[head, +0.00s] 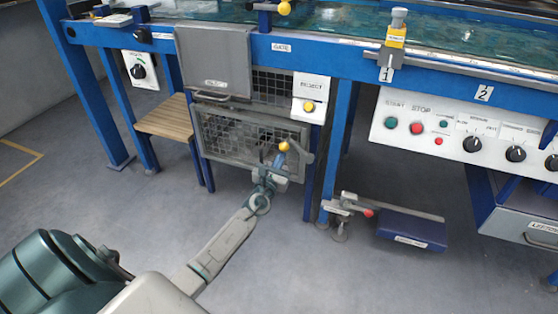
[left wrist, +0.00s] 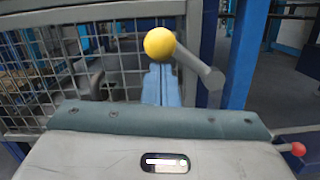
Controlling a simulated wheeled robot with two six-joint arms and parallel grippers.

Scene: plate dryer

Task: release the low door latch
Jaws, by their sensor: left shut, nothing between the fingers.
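The low door (head: 225,132) is a grey-framed wire mesh panel under the table, and its mesh also shows in the left wrist view (left wrist: 45,65). Its latch is a grey lever (head: 301,153) with a yellow ball knob (head: 284,146) at the door's right side. In the left wrist view the knob (left wrist: 159,44) sits at the upper end of the lever (left wrist: 203,70), which slants down to the right. My left gripper (head: 280,159) is shut and empty, its blue fingertips (left wrist: 160,72) right at or just under the knob. I cannot tell whether they touch it. My right gripper is not in view.
A grey upper flap (head: 214,60) and a white panel with a yellow button (head: 309,106) are above the latch. A blue leg (head: 339,150) stands right of it. A blue pedal (head: 411,229) is on the floor at right. A wooden shelf (head: 165,118) is left of the door.

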